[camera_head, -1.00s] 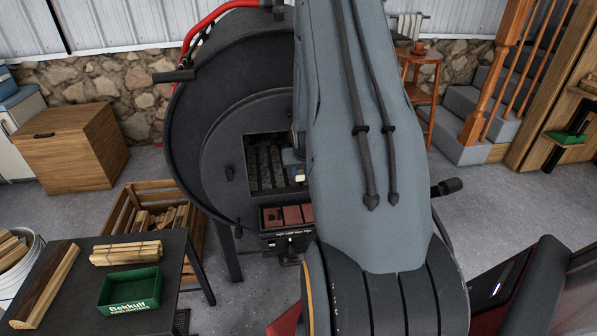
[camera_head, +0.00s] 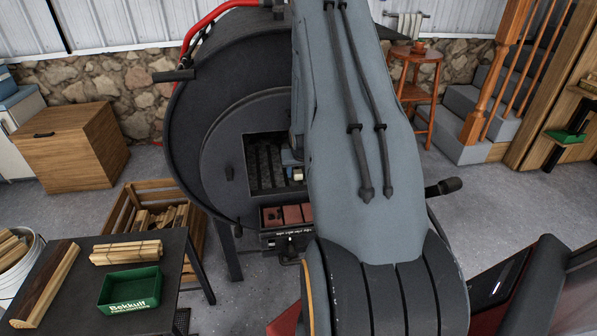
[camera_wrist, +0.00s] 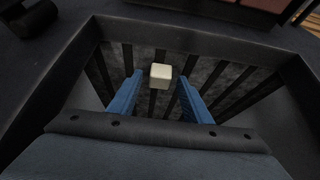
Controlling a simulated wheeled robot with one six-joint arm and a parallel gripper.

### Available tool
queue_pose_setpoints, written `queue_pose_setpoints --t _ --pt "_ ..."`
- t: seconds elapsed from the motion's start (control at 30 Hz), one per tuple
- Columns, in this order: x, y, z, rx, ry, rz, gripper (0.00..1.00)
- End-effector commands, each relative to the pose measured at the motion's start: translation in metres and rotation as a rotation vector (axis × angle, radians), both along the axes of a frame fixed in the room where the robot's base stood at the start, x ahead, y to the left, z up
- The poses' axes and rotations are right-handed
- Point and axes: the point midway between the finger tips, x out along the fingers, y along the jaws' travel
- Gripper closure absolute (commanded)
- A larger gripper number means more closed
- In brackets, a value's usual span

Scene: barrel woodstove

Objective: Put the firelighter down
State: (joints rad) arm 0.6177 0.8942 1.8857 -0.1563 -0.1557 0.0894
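The firelighter is a small white block (camera_wrist: 161,76) in the wrist view, between and just beyond my gripper's two blue fingertips. My gripper (camera_wrist: 160,84) is open, with a narrow gap on each side of the block. Dark bars of a grate (camera_wrist: 228,85) lie below it, inside the stove's rectangular opening. I cannot tell whether the block touches the bars. In the head view the block (camera_head: 297,174) shows at the right side of the opening of the black barrel stove (camera_head: 205,105). My arm hides the stove's right part.
A drawer with reddish bricks (camera_head: 273,215) sits below the opening. At lower left, a dark table (camera_head: 70,285) holds a green box (camera_head: 130,289) and bundled sticks (camera_head: 126,253). A wooden crate (camera_head: 125,212) stands behind it.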

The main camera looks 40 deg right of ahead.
Motion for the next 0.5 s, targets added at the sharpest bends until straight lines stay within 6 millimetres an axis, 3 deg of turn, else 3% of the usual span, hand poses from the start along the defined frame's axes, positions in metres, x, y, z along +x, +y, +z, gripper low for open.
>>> queue_pose_setpoints --t 0.27,0.5 --pt "0.000 0.000 0.002 0.000 0.000 0.000 0.56" --pt "-0.010 0.006 0.026 0.000 -0.001 -0.001 0.56"
